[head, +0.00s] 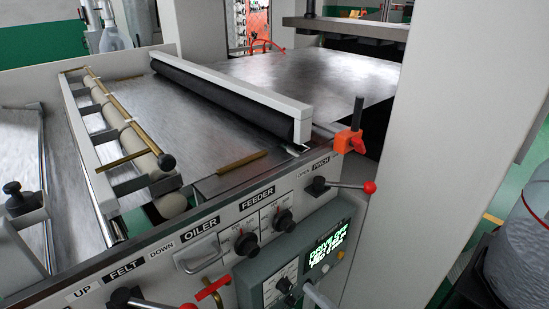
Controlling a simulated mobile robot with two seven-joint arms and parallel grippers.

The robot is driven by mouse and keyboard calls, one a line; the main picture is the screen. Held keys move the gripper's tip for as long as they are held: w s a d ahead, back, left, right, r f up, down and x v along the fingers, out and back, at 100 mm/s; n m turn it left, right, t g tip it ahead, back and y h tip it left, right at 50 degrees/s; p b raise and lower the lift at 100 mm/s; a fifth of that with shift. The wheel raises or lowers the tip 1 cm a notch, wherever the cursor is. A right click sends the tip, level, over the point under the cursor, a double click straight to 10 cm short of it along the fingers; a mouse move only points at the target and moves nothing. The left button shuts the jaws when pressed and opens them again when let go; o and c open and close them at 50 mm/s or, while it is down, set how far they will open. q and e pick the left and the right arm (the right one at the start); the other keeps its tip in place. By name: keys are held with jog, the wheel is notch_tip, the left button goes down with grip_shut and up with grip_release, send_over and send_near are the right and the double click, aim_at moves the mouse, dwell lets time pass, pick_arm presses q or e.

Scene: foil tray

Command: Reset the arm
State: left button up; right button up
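Neither of my grippers nor my arms shows in the head view. A machine with a front control panel (220,236) fills the middle. A lever with a red ball end (369,187) points right below the "PINCH" label. Another lever with a black hub (120,298) sits at the bottom left near the "UP" and "FELT" labels; its red end is cut by the lower edge. Which arm the task means cannot be told from this view.
A metal sheet (298,78) runs under a black roller (220,98). A brass rod (128,118) lies over a pale roller. An orange clamp (350,141) stands at the panel's right end. A grey post (445,130) and a barrel (515,245) stand at right.

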jog(key=s+d+f+m+g+h, duration=0.2)
jog(key=d+f+m+h, duration=0.1)
jog(key=f, duration=0.6)
jog(key=s+d+f+m+g+h, duration=0.1)
jog(key=s+d+f+m+h, duration=0.2)
jog(key=f, duration=0.5)
jog(key=s+d+f+m+g+h, duration=0.1)
jog(key=d+f+m+g+h, duration=0.2)
jog(key=f, duration=0.6)
jog(key=s+f+m+g, duration=0.4)
jog(key=s+f, duration=0.4)
jog(key=s, duration=0.4)
jog(key=s+f+m+g+h+b, duration=0.1)
jog(key=s+f+m+g, duration=0.3)
jog(key=s+f, duration=0.4)
jog(key=s, duration=0.3)
jog(key=shift+s+d+h, duration=0.3)
jog(key=shift+s+d, duration=0.1)
